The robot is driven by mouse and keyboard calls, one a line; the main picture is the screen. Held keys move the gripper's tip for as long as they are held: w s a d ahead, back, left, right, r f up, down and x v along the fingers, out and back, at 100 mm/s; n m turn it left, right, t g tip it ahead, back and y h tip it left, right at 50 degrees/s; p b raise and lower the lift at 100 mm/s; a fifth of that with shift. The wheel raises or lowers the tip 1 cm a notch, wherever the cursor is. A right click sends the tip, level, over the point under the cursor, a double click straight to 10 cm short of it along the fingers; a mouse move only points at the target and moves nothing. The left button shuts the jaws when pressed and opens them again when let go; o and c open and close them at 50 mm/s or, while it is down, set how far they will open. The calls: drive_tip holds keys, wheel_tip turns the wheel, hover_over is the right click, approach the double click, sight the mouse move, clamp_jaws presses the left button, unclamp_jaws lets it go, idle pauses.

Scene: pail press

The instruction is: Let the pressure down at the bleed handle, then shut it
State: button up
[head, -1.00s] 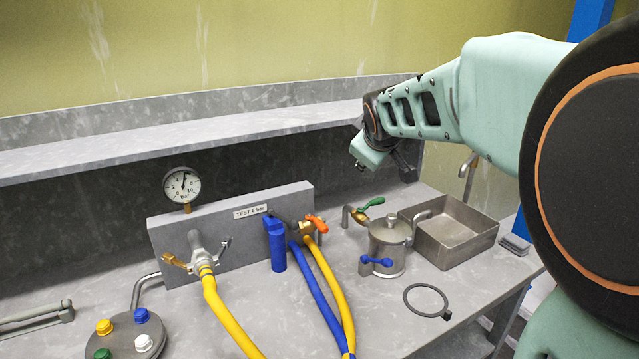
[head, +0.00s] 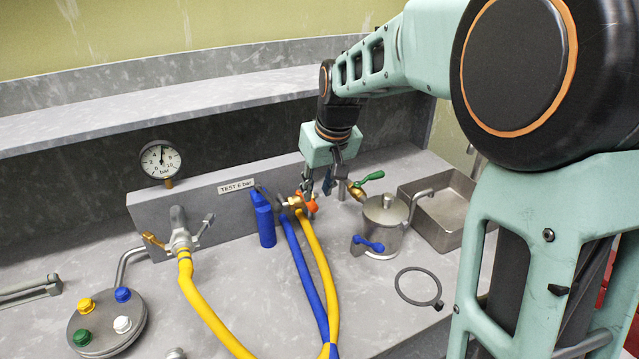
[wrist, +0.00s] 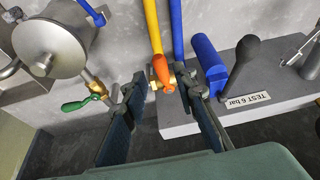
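An orange handle (head: 311,202) sits on a brass valve (head: 294,202) at the right end of the grey test block; it also shows in the wrist view (wrist: 163,72). I cannot tell from any label whether this is the bleed handle. My gripper (head: 319,192) points down at this valve and partly covers it in the head view. In the wrist view my gripper (wrist: 164,86) is open, with the orange handle between the fingertips; contact cannot be told. A round pressure gauge (head: 159,159) on the block has its needle near straight up, around the middle of the scale.
A green-handled tap (head: 368,180) and steel pot (head: 384,215) stand close right of my gripper. A blue cylinder (head: 264,222) stands close left. A metal tray (head: 445,240) lies right.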

sight(314, 205)
drive_tip(key=b+x, duration=0.3)
drive_tip(key=x, duration=0.3)
drive_tip(key=shift+w+f, duration=0.2)
drive_tip(key=shift+f, duration=0.1)
drive_tip(key=shift+r, duration=0.1)
drive_tip(key=c, duration=0.7)
drive_tip(key=shift+o, duration=0.2)
drive_tip(key=w+d+n+g+y, duration=0.2)
drive_tip(key=w+d+n+g, duration=0.2)
drive_tip(key=w+n, duration=0.6)
drive_tip(key=shift+w+d+n+g, duration=0.3)
drive_tip(key=shift+d+n+g, duration=0.1)
drive_tip(key=shift+n, duration=3)
drive_tip(key=o, duration=0.9)
drive_tip(key=shift+o, duration=0.2)
